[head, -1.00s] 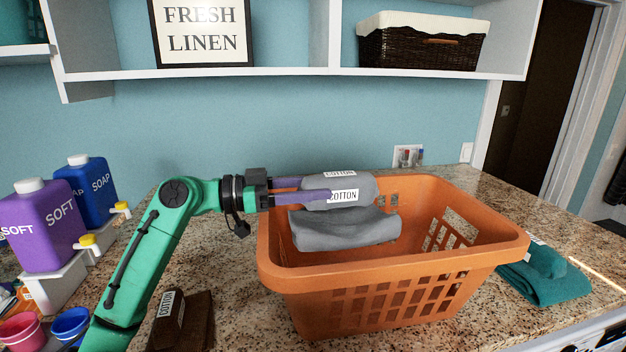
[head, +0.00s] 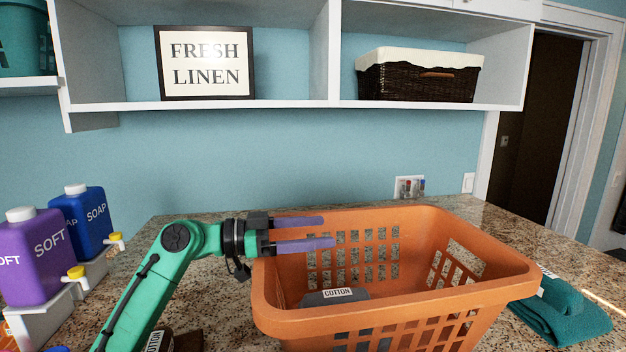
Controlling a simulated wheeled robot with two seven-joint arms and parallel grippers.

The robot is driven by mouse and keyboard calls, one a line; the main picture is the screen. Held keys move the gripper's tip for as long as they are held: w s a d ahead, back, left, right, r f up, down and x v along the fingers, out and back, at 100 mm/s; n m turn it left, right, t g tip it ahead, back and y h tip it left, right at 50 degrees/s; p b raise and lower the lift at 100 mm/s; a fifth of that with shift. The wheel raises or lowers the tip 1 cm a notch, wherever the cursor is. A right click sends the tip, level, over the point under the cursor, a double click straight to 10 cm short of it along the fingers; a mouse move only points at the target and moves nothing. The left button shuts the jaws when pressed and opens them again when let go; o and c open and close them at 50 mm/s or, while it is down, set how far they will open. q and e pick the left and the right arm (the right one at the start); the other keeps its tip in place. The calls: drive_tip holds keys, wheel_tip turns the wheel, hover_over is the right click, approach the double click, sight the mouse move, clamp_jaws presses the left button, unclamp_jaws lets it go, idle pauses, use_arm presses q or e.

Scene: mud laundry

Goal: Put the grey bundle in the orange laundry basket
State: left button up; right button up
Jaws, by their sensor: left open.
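The orange laundry basket (head: 480,284) stands on the granite counter. The grey bundle (head: 338,298), with a white COTTON label, lies low inside the basket at its near left; the basket's front wall hides its lower part. My left gripper (head: 328,231) is open and empty, its two purple fingers apart over the left part of the basket, above the bundle and not touching it. My right gripper is not in view.
A teal folded cloth (head: 562,308) lies right of the basket. A brown bundle (head: 186,341) lies at the near left. Purple SOFT (head: 38,262) and blue SOAP (head: 88,212) bottles stand at the left. A white shelf (head: 290,106) hangs above the counter.

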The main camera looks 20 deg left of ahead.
use_arm(q)
wheel_tip(320, 180, up, 32)
drive_tip(key=p, duration=0.6)
drive_tip(key=shift+p, duration=0.35)
